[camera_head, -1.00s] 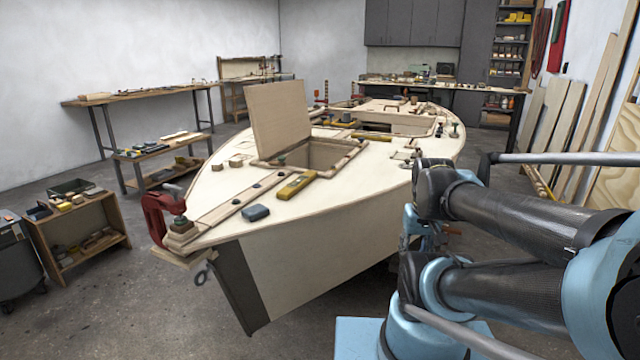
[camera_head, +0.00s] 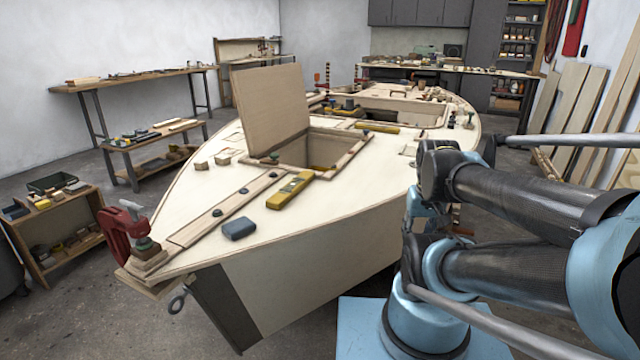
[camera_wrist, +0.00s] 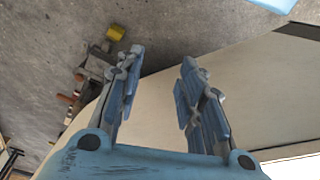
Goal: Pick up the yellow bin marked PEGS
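I cannot make out a bin marked PEGS in either view. In the head view a small patch of yellow (camera_head: 319,167) shows low inside the open hatch of the hull; most of it is hidden by the hatch edge, and no lettering can be read. My gripper (camera_wrist: 160,62) shows in the wrist view with its two fingers apart and nothing between them. It is beside the pale hull side, over the grey floor. In the head view my gripper is not visible.
The plywood hull deck (camera_head: 380,185) fills the middle. A hatch lid (camera_head: 270,105) stands upright behind the opening. A yellow level (camera_head: 290,190), a blue-grey block (camera_head: 239,228) and a red clamp (camera_head: 122,233) are on the deck. Open floor (camera_head: 80,315) lies at the front left.

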